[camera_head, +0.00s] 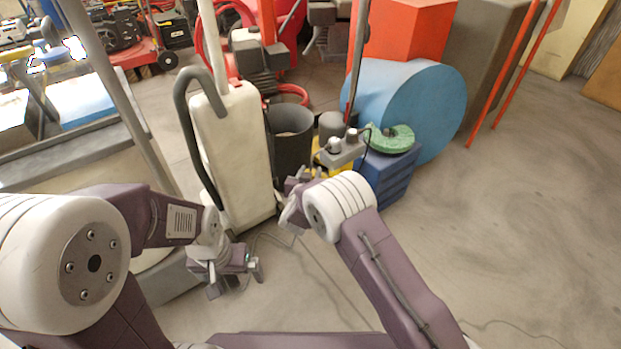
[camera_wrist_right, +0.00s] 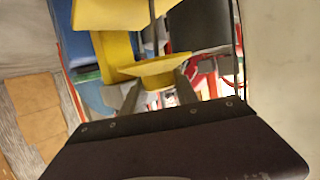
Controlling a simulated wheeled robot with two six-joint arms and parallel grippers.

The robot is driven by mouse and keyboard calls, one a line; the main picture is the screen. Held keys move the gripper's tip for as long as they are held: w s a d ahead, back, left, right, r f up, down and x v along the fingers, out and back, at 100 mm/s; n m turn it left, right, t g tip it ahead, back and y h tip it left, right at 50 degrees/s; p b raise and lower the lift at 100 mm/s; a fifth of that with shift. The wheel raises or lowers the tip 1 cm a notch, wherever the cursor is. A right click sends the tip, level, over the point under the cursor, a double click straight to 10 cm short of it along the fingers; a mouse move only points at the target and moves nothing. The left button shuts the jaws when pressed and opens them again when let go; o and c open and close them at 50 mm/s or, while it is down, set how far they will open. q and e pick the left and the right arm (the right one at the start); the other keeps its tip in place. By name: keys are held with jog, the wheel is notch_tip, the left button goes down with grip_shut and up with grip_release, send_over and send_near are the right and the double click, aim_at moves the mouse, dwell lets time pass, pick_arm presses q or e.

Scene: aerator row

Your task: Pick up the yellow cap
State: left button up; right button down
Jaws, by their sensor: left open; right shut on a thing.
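A yellow piece (camera_wrist_right: 155,72), which looks like the yellow cap, sits between the two grey fingers of my right gripper (camera_wrist_right: 158,88) in the right wrist view. The fingers are shut on it. A larger yellow body (camera_wrist_right: 112,12) with a yellow upright shows just beyond it; I cannot tell whether the two touch. In the head view my right gripper (camera_head: 292,196) is beside the white upright machine, and the held piece is not clear there. Some yellow (camera_head: 321,168) shows behind my right wrist. My left gripper (camera_head: 233,278) is open and empty, low over the floor.
The white upright machine (camera_head: 238,150) with a dark hose stands left of my right gripper. A dark bucket (camera_head: 291,145), a blue crate (camera_head: 386,180) with a green disc (camera_head: 390,139) and a large blue drum (camera_head: 425,105) stand beyond. The floor at right is clear.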

notch_tip(320, 180, up, 20)
jog(key=p, duration=0.9)
jog(key=shift+p, duration=0.35)
